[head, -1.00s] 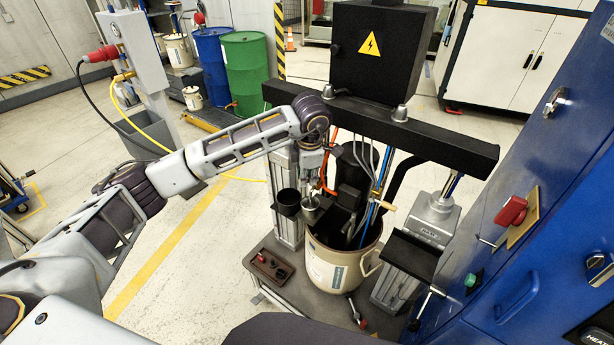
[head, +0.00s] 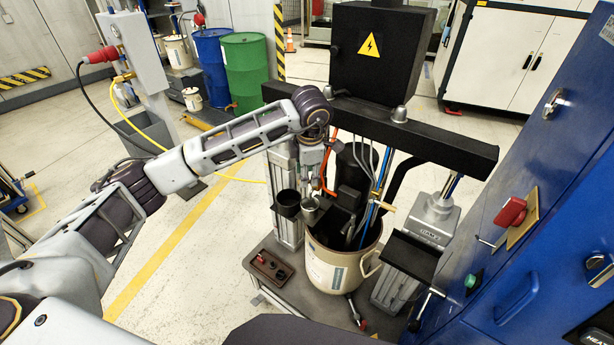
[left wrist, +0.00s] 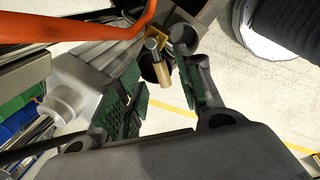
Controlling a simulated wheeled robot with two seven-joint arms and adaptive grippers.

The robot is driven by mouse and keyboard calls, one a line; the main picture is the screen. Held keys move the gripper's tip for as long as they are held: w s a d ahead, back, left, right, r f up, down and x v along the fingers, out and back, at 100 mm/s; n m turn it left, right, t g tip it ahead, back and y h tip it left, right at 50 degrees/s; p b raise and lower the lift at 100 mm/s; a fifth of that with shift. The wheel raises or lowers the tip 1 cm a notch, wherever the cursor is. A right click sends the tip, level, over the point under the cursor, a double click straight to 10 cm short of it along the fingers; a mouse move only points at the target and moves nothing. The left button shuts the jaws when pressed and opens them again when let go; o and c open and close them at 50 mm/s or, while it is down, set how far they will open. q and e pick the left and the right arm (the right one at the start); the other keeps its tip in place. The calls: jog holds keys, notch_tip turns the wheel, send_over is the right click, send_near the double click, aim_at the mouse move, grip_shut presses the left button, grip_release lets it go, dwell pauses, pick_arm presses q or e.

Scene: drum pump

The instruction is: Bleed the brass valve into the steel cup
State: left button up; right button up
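The brass valve (left wrist: 164,73) shows in the left wrist view as a small brass piece with a grey stem, just beyond and between my fingertips. My left gripper (left wrist: 160,92) has its two green-padded fingers apart, with a gap on both sides of the brass. In the head view my left gripper (head: 311,168) points down above the pail's left rim, and it hides the valve there. The steel cup (head: 309,212) is grey and upright below the gripper, beside a black cup-shaped holder (head: 286,204). I cannot tell what the cup rests on. My right gripper is out of view.
A beige pail (head: 330,268) stands under the black crossbeam (head: 400,128) with hoses running into it. An orange hose (left wrist: 70,29) passes close to my left gripper. A blue cabinet (head: 555,220) bounds the right. Open floor lies to the left.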

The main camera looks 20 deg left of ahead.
pick_arm(q)
notch_tip(320, 180, up, 10)
jog(key=s+d, duration=0.1)
jog(key=shift+s, duration=0.4)
